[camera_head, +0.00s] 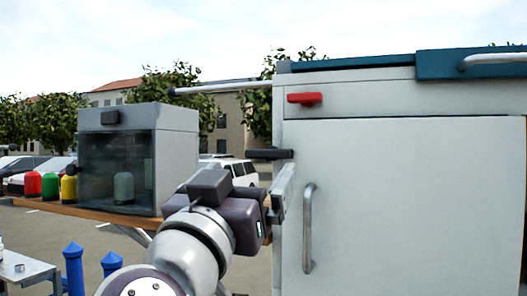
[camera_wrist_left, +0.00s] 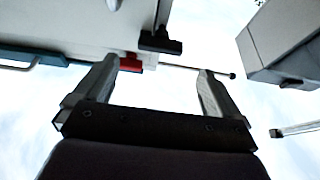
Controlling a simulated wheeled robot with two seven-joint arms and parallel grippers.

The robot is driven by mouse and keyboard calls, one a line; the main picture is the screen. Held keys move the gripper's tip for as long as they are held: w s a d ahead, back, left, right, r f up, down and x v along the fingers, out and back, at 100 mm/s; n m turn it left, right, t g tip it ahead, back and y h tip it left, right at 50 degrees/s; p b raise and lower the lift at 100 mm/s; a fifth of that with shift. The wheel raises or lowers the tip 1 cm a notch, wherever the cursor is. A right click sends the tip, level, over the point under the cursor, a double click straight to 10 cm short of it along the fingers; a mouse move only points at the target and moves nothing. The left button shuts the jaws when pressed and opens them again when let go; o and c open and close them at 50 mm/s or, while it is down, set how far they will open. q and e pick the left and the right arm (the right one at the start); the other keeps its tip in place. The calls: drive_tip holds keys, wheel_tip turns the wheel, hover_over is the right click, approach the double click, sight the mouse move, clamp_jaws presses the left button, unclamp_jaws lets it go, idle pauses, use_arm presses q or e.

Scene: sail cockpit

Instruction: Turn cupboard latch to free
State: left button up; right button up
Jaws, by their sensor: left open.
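The pale grey cupboard (camera_head: 415,190) stands at the right of the head view with its door shut. A black bar-shaped latch (camera_head: 270,154) lies horizontal at the door's upper left edge; it also shows in the left wrist view (camera_wrist_left: 160,43). A red handle (camera_head: 305,98) sits on the panel above the door, and it also shows in the wrist view (camera_wrist_left: 130,62). My left gripper (camera_head: 283,187) is open and empty just below the black latch; in the wrist view its two fingers (camera_wrist_left: 157,67) are well apart. Contact with the latch cannot be told.
A vertical metal door handle (camera_head: 308,228) stands right of my gripper. A grey box with a dark glass front (camera_head: 122,170) is at the left, with red, green and yellow domed items beside it. Blue posts (camera_head: 73,268) and a small table (camera_head: 22,268) are lower left.

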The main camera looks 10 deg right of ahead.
sight(266, 157)
use_arm(q)
drive_tip(key=p+x, duration=0.1)
drive_tip(key=x, duration=0.5)
drive_tip(key=shift+w+d+f, duration=0.1)
drive_tip(key=shift+d, duration=0.05)
drive_tip(key=shift+w+r+p, duration=0.2)
drive_tip(key=shift+w+p, duration=0.05)
drive_tip(key=shift+p, duration=0.05)
drive_tip(key=shift+d, duration=0.15)
drive_tip(key=shift+w+d, duration=0.1)
drive_tip(key=c, duration=1.1)
